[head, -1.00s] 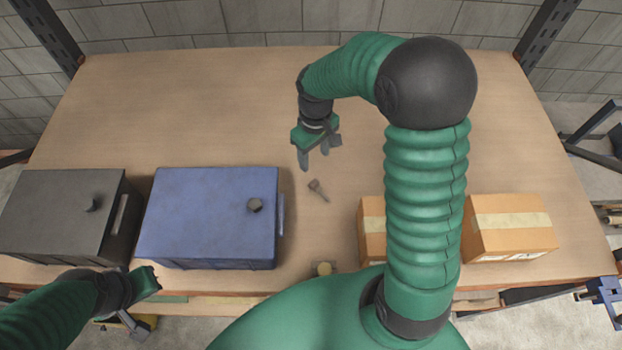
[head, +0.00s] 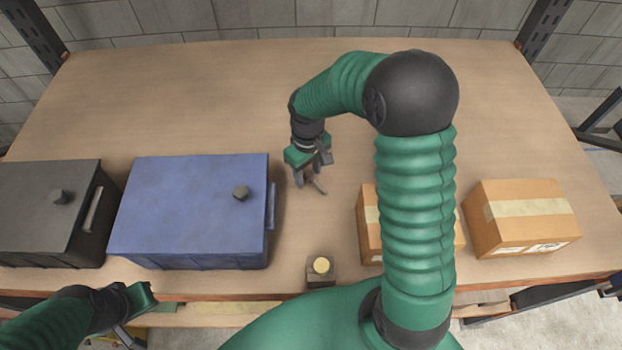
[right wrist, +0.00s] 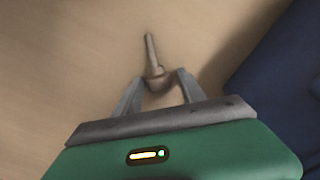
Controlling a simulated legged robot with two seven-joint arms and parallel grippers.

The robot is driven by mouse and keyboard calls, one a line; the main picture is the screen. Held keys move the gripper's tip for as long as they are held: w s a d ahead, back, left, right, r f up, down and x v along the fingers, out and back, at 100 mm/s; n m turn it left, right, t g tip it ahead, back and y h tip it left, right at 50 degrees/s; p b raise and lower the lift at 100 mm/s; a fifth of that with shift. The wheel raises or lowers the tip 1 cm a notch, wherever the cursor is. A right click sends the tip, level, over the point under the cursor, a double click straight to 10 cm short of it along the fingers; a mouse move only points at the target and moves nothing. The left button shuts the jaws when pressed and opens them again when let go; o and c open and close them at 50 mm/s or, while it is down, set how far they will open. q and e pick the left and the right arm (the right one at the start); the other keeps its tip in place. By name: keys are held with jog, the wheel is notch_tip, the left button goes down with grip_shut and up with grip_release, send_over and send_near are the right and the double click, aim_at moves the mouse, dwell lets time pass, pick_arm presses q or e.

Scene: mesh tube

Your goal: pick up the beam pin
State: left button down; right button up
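The beam pin (right wrist: 150,50) is a small brownish peg with a thin shaft and a thicker head, lying on the table. In the head view its shaft (head: 320,188) shows just beside my right gripper (head: 308,181), which partly hides it. In the right wrist view my right gripper (right wrist: 160,82) is open, with one finger on each side of the pin's head and small gaps visible. Whether either finger touches it is unclear. My left gripper (head: 130,325) is at the table's front edge, lower left, far from the pin; its fingers are hard to make out.
A blue box (head: 190,205) with a dark knob stands left of the right gripper, and a dark grey box (head: 45,205) further left. Cardboard boxes (head: 522,215) stand right. A small block with a yellow disc (head: 321,266) sits near the front edge. The table's back (head: 200,90) is clear.

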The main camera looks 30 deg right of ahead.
aim_at(308, 172)
jog(key=shift+w+f, duration=0.1)
jog(key=shift+w, duration=0.15)
jog(key=c, duration=0.4)
grip_shut()
pick_arm(q)
jog(key=shift+w+d, duration=0.1)
jog(key=shift+w, duration=0.1)
pick_arm(e)
jog(key=shift+s, duration=0.1)
